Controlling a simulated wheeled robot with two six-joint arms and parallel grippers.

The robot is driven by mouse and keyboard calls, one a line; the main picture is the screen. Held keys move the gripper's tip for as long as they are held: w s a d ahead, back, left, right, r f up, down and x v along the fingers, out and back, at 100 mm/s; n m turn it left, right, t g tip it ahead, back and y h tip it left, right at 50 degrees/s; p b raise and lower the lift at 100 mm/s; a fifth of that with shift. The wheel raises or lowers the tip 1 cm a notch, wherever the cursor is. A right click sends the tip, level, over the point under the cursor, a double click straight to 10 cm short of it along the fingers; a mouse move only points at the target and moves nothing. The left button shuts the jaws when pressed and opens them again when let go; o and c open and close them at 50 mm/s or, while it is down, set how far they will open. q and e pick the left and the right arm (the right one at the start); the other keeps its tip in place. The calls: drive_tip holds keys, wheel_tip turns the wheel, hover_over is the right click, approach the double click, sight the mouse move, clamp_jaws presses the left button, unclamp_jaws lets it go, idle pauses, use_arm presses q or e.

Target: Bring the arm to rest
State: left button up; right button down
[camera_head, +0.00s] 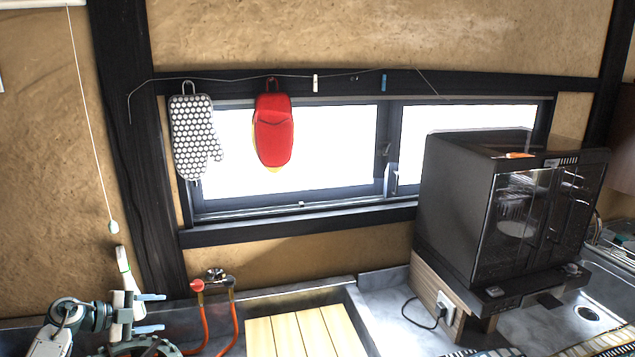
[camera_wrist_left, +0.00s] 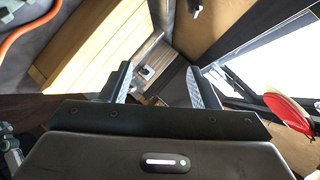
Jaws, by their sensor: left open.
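My left arm comes in at the lower left of the head view. Its gripper (camera_head: 158,313) points to the right, with two bluish fingers apart, one above the other, and nothing between them. In the left wrist view the gripper (camera_wrist_left: 163,80) is also open and empty, with a wide gap between its fingers. It shows beside the red hose and left of the sink with the wooden slats. My right gripper is in neither view.
A red hose (camera_head: 233,318) rises near the gripper. Wooden slats (camera_head: 297,333) lie in the sink. A dark oven-like appliance (camera_head: 459,205) stands on the right. A dotted mitt (camera_head: 194,135) and a red mitt (camera_head: 273,138) hang before the window.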

use_arm(q)
drive_tip(key=s+d+r+n+t+y, duration=0.4)
drive_tip(key=s+d+n+t+y, duration=0.15)
drive_tip(key=n+t, duration=0.45)
drive_tip(key=s+f+n+g+y, duration=0.4)
drive_tip(key=s+f+n+y, duration=0.15)
drive_tip(key=s, duration=0.45)
drive_tip(key=s+f+n+g+y, duration=0.35)
drive_tip(key=s+f+n, duration=0.3)
drive_tip(key=s, duration=0.35)
drive_tip(key=s+d+f+m+g+h, duration=0.15)
drive_tip(key=s+d+g, duration=0.25)
drive_tip(key=s, duration=0.6)
drive_tip(key=s+d+f+g+h, duration=0.2)
drive_tip(key=s+d+f+g, duration=0.15)
drive_tip(key=s, duration=0.65)
wheel_tip(320, 180, down, 36)
drive_tip(key=a+f+g+b, duration=0.1)
drive_tip(key=a+b, duration=0.1)
drive_tip(key=b, duration=0.3)
drive_tip(key=s+a+f+g+b, duration=0.1)
drive_tip(key=s+f+b, duration=0.2)
drive_tip(key=s+f, duration=1.5)
wheel_tip(320, 180, down, 3)
drive_tip(key=shift+a+r+n+b, duration=0.2)
drive_tip(key=shift+n+b, duration=0.1)
drive_tip(key=shift+n, duration=0.15)
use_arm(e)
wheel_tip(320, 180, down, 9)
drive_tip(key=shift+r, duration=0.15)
